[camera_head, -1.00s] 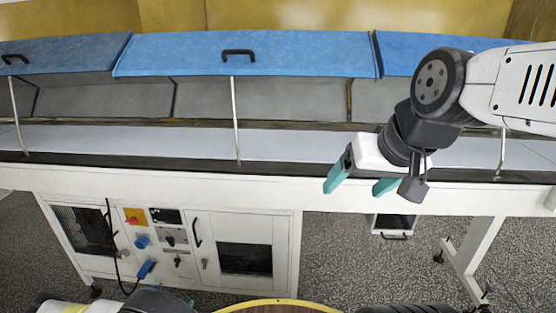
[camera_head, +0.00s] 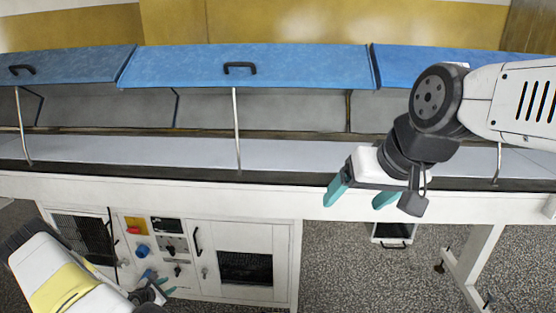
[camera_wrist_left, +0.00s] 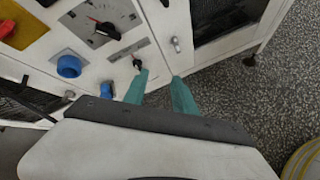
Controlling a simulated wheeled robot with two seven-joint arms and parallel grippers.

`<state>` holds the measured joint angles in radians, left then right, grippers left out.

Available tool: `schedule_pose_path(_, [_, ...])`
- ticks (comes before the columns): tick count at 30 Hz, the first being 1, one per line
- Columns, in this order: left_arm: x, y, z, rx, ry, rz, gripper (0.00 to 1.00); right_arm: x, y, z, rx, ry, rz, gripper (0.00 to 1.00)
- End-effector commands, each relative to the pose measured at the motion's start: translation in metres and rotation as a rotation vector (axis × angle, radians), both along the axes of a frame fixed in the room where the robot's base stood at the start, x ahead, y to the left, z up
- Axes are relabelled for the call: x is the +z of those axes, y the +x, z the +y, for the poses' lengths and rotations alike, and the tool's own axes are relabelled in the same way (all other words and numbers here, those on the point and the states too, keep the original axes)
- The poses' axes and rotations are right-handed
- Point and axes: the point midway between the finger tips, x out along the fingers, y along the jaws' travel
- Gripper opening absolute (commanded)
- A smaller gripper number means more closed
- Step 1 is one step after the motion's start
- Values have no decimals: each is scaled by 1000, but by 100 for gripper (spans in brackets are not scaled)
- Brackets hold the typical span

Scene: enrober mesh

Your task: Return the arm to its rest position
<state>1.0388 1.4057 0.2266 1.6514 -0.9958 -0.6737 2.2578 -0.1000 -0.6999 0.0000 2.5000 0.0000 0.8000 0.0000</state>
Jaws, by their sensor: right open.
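My left gripper (camera_head: 166,287) is low at the left of the head view, in front of the machine's control panel. In the left wrist view its two teal fingers (camera_wrist_left: 159,78) stand apart with nothing between them. They point toward the panel around a small black switch (camera_wrist_left: 138,62); I cannot tell whether they touch it. My right gripper (camera_head: 356,201) is open and empty, with its teal fingers pointing down in front of the machine's white front rail (camera_head: 260,196).
The long white machine has blue lids (camera_head: 245,67) propped open over a pale belt (camera_head: 290,153). Its panel carries a red knob on yellow (camera_head: 134,228), a blue knob (camera_head: 142,250) and a dial (camera_wrist_left: 100,22). Speckled floor (camera_head: 350,270) is clear at the lower right.

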Motion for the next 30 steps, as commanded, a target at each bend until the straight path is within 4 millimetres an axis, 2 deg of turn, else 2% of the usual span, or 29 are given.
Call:
schedule_pose_path(1, [28,16,6,-61,87,13,33,0,0,0,0,0,0,80])
schedule_pose_path(7, [129,52,9,-307,427,98,33,0,0,0,0,0,0,80])
schedule_pose_path(11, [200,65,-1,-459,627,144,33,0,0,0,0,0,0,80])
schedule_pose_path(15, [279,67,-23,-616,821,183,33,0,0,0,0,0,0,80])
schedule_pose_path(20, [366,53,-57,-793,1014,214,33,0,0,0,0,0,0,80])
schedule_pose_path(23, [415,34,-84,-902,1116,225,33,0,0,0,0,0,0,80])
schedule_pose_path(27, [475,-3,-123,-1056,1237,220,33,0,0,0,0,0,0,80])
schedule_pose_path(30, [511,-37,-152,-1168,1312,200,33,0,0,0,0,0,0,80])
